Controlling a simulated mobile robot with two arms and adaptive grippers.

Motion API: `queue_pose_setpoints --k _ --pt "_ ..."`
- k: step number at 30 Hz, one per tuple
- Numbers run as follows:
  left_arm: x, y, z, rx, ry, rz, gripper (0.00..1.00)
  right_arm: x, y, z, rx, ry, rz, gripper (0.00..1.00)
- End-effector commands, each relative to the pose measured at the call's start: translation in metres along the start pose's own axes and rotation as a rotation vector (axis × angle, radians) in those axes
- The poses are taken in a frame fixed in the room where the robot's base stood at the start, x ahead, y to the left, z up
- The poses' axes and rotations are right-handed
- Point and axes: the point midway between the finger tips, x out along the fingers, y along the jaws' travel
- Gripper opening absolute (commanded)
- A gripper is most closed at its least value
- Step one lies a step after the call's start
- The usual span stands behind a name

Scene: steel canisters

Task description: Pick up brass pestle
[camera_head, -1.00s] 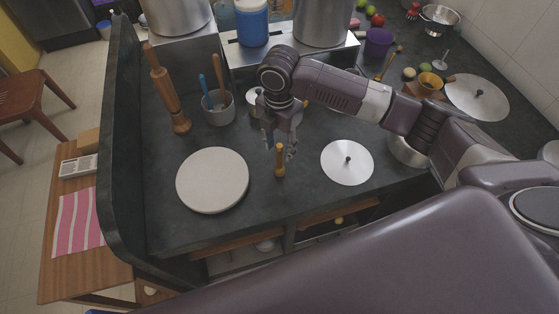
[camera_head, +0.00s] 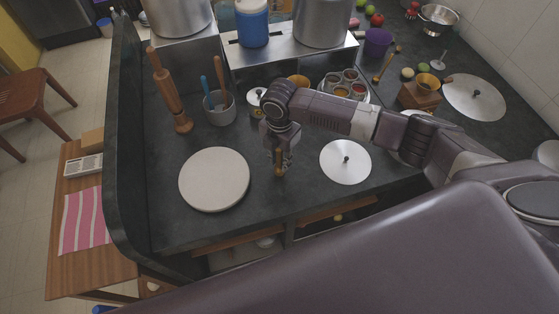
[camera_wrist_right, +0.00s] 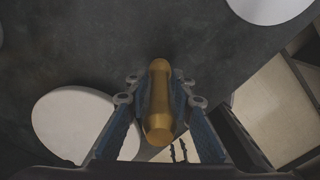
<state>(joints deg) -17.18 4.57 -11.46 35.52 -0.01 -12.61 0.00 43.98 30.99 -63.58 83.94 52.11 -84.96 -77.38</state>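The brass pestle (camera_head: 279,170) stands upright on the dark counter, between the round white board and the flat steel lid. My right gripper (camera_head: 280,162) comes down over it from above, with a finger on each side. In the right wrist view the golden pestle (camera_wrist_right: 160,95) lies between the two blue finger pads (camera_wrist_right: 161,84), which appear closed against its sides. The pestle's foot looks to be at counter level; whether it touches cannot be told. My left gripper is in neither view.
The round white board (camera_head: 214,179) lies to the left and the flat lid with a black knob (camera_head: 346,162) to the right. A grey utensil pot (camera_head: 219,109) and a wooden rolling pin (camera_head: 170,95) stand behind. A round spice tin (camera_head: 344,86) lies beyond my arm.

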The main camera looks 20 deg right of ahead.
Motion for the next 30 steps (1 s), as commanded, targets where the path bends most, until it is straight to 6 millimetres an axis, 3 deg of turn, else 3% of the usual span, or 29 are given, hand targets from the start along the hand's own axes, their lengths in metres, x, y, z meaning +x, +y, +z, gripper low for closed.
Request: queue_pose_setpoints --k 5,20,26,30 --pt "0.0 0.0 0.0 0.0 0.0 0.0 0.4 0.0 0.0 0.0 0.0 0.0 -0.001 0.0" --pt "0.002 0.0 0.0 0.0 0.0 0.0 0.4 -0.005 0.001 0.0 0.001 0.001 0.002 0.0" --pt "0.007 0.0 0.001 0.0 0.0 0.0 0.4 -0.03 0.001 0.001 -0.001 -0.002 0.005 0.0" --pt "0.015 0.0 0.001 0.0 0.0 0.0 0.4 -0.065 0.002 0.001 -0.002 -0.003 0.007 0.0"
